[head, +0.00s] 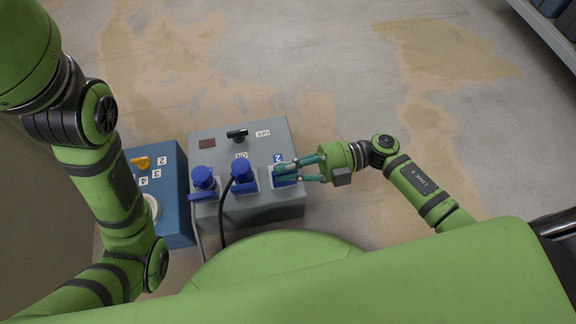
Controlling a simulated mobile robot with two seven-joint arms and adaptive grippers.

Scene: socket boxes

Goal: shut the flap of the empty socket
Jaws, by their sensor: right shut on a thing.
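The grey socket box (262,143) stands on the floor in the head view, with three blue sockets on its sloped face. The left socket (203,179) and the middle socket (243,177) hold blue plugs; a black cable runs from the middle one. The right socket (285,181) shows no plug or cable, and its blue flap is partly hidden by my fingers. My right gripper (284,173) comes in from the right, its teal fingers shut on the flap at that socket. The exact flap angle is hard to tell. My left gripper is out of view.
A blue box (174,175) with an orange handle (141,162) and number labels stands against the left side, partly behind my left arm. A black switch (237,134) sits on the grey box's top.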

